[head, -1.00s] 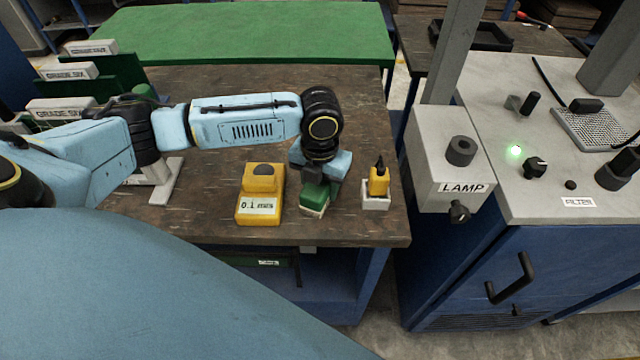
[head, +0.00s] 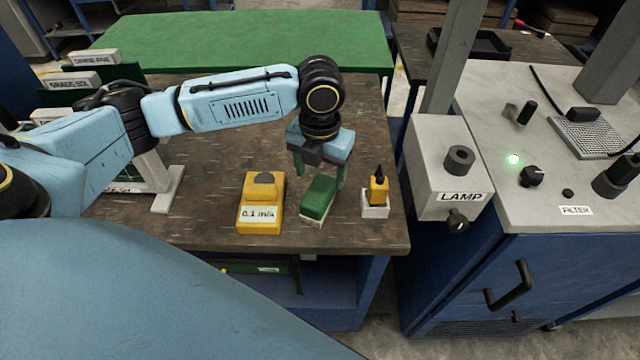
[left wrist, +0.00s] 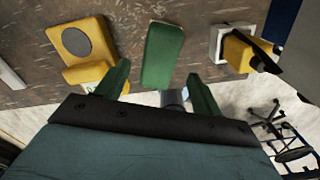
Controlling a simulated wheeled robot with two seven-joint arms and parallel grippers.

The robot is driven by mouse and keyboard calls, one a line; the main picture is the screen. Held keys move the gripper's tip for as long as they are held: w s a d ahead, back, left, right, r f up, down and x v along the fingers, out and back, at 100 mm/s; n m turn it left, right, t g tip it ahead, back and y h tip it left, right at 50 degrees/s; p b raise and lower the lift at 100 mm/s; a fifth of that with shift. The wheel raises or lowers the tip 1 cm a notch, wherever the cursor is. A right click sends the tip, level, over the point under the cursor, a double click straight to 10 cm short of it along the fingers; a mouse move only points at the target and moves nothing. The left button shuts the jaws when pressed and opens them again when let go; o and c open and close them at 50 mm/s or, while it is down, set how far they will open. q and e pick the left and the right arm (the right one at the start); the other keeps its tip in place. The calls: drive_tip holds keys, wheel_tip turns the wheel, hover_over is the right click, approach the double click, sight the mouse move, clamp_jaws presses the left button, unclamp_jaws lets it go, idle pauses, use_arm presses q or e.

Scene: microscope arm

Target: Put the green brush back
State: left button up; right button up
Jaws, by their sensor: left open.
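The green brush (head: 318,198) lies on the dark wooden table, with a pale strip along its lower front edge. It sits between a yellow block and a small white holder. My left gripper (head: 318,180) is open just above and behind the brush, its green fingers apart. In the left wrist view the brush (left wrist: 162,55) shows ahead of the open fingers (left wrist: 158,85), clear of both. My right gripper is in neither view.
A yellow block labelled 0.1 (head: 262,200) stands left of the brush. A white holder (head: 375,210) with a yellow bottle-like item (head: 378,188) stands right. A grey LAMP box (head: 450,165) is beyond the table's right edge. Grade-labelled holders (head: 80,80) stand at left.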

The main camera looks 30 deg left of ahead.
sight(320, 189)
use_arm(q)
drive_tip(key=shift+r, duration=2.35)
drive_tip(key=shift+f, duration=0.1)
